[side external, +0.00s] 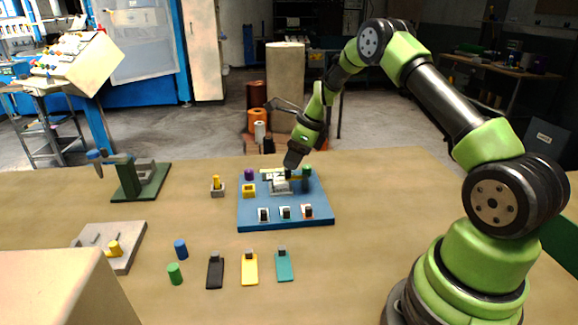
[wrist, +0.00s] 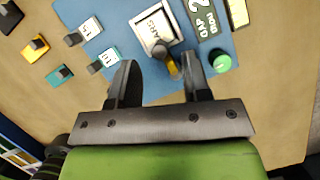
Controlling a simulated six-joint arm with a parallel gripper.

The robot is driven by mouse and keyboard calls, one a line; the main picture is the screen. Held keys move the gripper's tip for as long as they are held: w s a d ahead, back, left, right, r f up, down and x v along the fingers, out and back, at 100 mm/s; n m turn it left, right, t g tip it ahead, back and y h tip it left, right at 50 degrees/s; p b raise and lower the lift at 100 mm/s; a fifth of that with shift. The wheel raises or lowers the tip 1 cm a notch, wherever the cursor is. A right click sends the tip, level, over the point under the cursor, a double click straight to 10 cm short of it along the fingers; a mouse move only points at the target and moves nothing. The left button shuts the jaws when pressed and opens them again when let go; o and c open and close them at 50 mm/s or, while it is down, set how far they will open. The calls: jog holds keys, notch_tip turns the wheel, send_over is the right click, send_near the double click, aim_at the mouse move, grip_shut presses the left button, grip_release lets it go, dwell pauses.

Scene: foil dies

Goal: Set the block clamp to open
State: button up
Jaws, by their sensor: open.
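No readable label names the block clamp, so I cannot tell for sure which part it is. A pale grey block marked "BARS" (wrist: 155,31) sits on the blue board (side external: 285,222); it also shows in the side external view (side external: 281,186). A small dark and yellow lever (wrist: 172,66) sticks out of its near edge. My gripper (wrist: 158,70) is open, with the lever between its fingertips, nearer the right finger; contact is not clear. In the side external view my gripper (side external: 292,162) is low over the back of the board and hides part of the block.
A green knob (wrist: 221,61) stands close right of my right finger. Coloured dies (side external: 250,270) lie in front. The table right of the board is clear.

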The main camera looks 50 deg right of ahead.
aim_at(296, 178)
jog(key=shift+x, duration=1.65)
jog(key=shift+r, duration=0.1)
jog(key=shift+c, duration=0.4)
grip_shut()
